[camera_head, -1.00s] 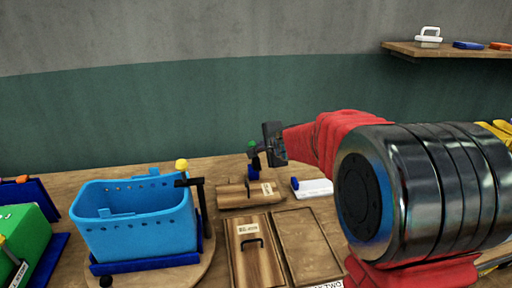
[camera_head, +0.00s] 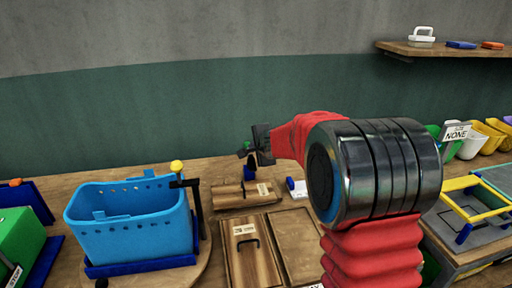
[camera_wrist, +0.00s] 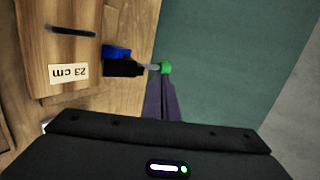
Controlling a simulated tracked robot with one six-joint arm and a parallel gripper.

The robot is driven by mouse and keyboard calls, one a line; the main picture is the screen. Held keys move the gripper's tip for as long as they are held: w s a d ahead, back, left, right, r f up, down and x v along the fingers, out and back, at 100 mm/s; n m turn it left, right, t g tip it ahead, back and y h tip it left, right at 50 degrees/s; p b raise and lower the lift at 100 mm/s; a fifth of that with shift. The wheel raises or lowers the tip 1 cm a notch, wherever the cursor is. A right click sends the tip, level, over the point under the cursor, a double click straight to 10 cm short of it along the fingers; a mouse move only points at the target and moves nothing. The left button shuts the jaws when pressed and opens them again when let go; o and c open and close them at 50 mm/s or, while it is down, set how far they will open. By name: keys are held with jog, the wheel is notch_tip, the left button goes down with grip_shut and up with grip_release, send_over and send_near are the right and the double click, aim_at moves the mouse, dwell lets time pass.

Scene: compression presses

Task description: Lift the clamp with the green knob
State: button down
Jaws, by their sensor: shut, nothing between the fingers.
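The clamp stands behind a wooden block, with its blue base (camera_head: 249,173) visible in the head view. In the wrist view its green knob (camera_wrist: 166,67) sits at the end of a short rod on a black arm (camera_wrist: 123,68). A blue part (camera_wrist: 117,52) shows beside that arm. My gripper (camera_head: 246,152) is shut and empty, right at the knob in the head view and partly covering it. Its dark body fills the bottom of the wrist view. I cannot tell whether the fingers touch the knob.
A blue basket (camera_head: 130,232) on a round board stands left, beside another clamp with a yellow knob (camera_head: 177,166). A wooden block (camera_head: 232,198) and lidded wooden box (camera_head: 252,262) lie in front. A yellow frame (camera_head: 474,207) and bins stand right. A wall (camera_head: 130,115) rises behind.

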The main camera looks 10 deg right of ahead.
jog(key=shift+x, duration=2.05)
jog(key=shift+w+a, duration=0.15)
jog(key=shift+w, duration=0.6)
jog(key=shift+r, duration=0.1)
jog(key=shift+s+r, duration=0.4)
jog(key=v, duration=0.8)
jog(key=shift+d+r, duration=0.25)
jog(key=shift+r, duration=0.3)
